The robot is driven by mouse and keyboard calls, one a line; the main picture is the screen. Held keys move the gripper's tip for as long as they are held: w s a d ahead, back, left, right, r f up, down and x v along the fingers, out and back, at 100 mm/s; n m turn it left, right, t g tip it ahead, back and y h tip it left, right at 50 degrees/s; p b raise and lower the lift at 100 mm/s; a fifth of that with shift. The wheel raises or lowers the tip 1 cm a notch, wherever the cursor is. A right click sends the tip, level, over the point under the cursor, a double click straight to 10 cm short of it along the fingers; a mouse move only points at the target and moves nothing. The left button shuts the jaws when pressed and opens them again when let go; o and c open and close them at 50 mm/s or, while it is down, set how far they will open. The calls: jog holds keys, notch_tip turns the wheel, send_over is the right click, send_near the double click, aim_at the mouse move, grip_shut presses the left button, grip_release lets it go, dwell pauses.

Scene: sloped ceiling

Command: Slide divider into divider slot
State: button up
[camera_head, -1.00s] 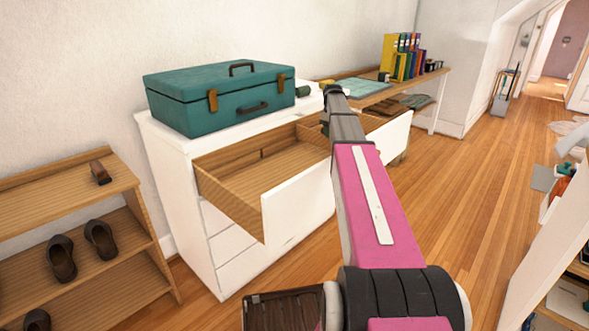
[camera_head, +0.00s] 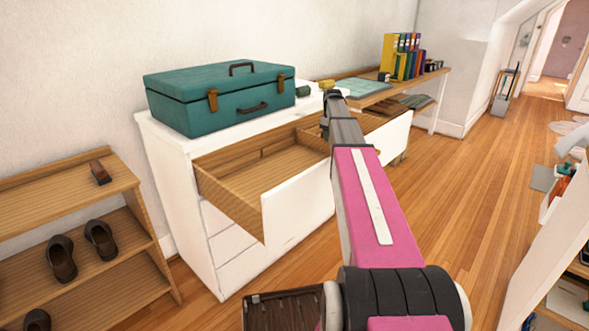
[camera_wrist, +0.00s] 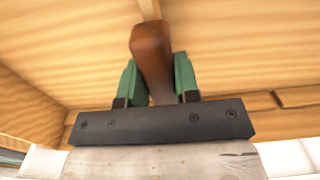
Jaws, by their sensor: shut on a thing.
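My gripper (camera_wrist: 157,72) shows in the wrist view with green fingers on both sides of a brown, rounded wooden piece (camera_wrist: 151,45). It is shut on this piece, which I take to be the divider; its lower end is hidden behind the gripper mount. Behind it are light wooden drawer surfaces, with a narrow wooden strip (camera_wrist: 150,9) at the top, perhaps part of the slot. In the head view the open drawer (camera_head: 228,203) of the white dresser lies below and left of my arm's far end.
A teal suitcase (camera_head: 222,98) stands on the dresser top. A low wooden shelf (camera_head: 130,183) with shoes is at left. A desk (camera_head: 432,76) with books stands behind, right. The left drawer part looks empty. A white shelf unit (camera_head: 545,262) is at right.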

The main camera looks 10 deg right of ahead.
jog(key=o, duration=0.9)
jog(key=shift+c, duration=0.2)
jog(key=shift+r, duration=0.1)
